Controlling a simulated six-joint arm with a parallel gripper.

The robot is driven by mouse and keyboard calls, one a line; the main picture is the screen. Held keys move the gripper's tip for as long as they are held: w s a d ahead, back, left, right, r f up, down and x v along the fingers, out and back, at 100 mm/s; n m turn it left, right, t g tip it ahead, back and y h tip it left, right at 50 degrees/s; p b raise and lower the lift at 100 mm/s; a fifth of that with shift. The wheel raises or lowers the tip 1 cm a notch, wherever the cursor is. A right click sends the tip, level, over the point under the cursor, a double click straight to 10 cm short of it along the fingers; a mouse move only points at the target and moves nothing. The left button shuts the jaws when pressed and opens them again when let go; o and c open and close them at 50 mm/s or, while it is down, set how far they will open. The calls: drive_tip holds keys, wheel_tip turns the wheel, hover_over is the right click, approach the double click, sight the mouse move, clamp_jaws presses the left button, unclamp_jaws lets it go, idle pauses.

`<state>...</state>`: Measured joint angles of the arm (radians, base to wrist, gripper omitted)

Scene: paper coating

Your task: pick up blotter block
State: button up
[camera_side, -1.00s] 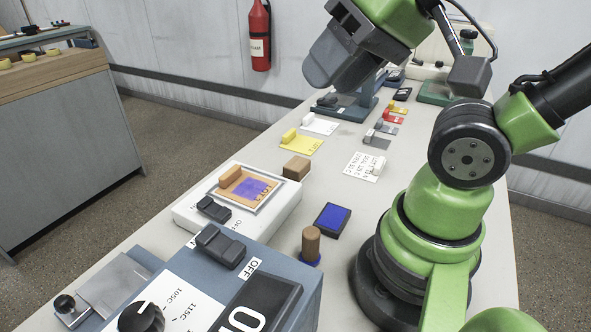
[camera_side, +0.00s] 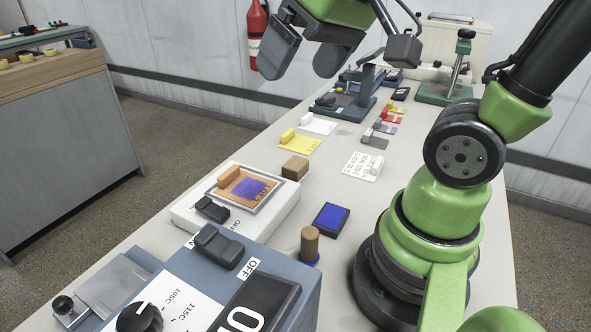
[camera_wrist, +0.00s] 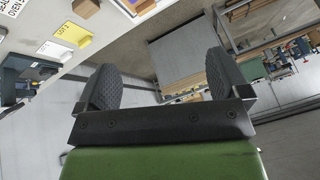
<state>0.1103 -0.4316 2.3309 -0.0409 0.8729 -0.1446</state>
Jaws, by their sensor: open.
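A brown wooden block (camera_side: 295,168), which I take to be the blotter block, sits on the pale bench beside the white hotplate's far corner. It also shows at the top edge of the wrist view (camera_wrist: 86,8). My gripper (camera_side: 299,66) is high above the bench, well up and away from the block. Its two dark fingers are apart with nothing between them; in the wrist view the gap (camera_wrist: 163,85) looks over the floor and another bench.
The white plate unit (camera_side: 190,222) holds an orange sheet with a purple patch. A blue ink pad (camera_side: 331,218) and round wooden stamp (camera_side: 310,243) stand nearer. A yellow card (camera_side: 300,145) and a blue-grey press (camera_side: 345,105) lie beyond.

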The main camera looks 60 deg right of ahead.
drive_tip(key=w+d+f+n+g+h, duration=0.1)
drive_tip(key=w+d+f+g, duration=0.2)
drive_tip(key=w+d+f, duration=0.3)
drive_tip(key=n+g, duration=0.2)
drive_tip(key=g, duration=0.1)
hover_over(295, 163)
wheel_tip(295, 163, down, 14)
drive_tip(key=shift+s+r, duration=0.1)
drive_tip(key=shift+r, duration=0.1)
drive_tip(key=f, duration=0.5)
drive_tip(key=shift+d+f, duration=0.2)
wheel_tip(295, 163, down, 6)
drive_tip(key=shift+a+r, duration=0.15)
drive_tip(key=shift+r, duration=0.05)
drive_tip(key=shift+c, duration=0.4)
drive_tip(key=c, duration=0.9)
